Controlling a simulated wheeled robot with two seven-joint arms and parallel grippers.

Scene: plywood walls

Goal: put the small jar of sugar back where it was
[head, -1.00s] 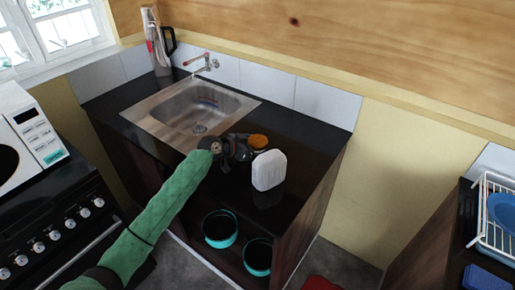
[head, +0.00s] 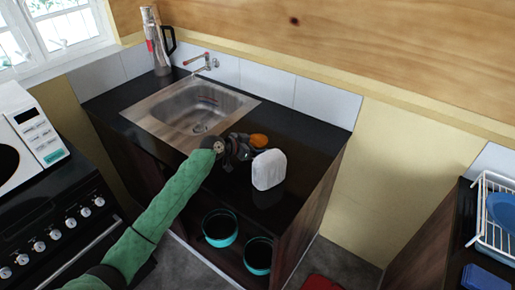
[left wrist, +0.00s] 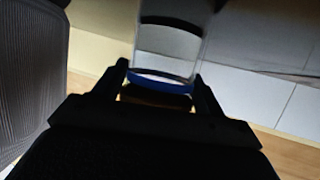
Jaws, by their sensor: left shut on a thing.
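My left gripper (head: 244,148) is over the black counter, right of the sink, and shut on a small jar. In the head view the jar's orange-brown top (head: 259,141) shows just beyond the fingers; the gripper hides much of the rest. In the left wrist view the jar (left wrist: 162,82) sits between the two fingers, with a clear body, a blue band and a brown part. I cannot tell whether its base touches the counter. My right gripper is not in view.
A white rounded object (head: 269,170) stands close to the right of the gripper. The steel sink (head: 157,124) is to the left. Two teal-rimmed pots (head: 220,228) sit on the shelf below. A dish rack (head: 495,236) is at far right. The counter's right part is clear.

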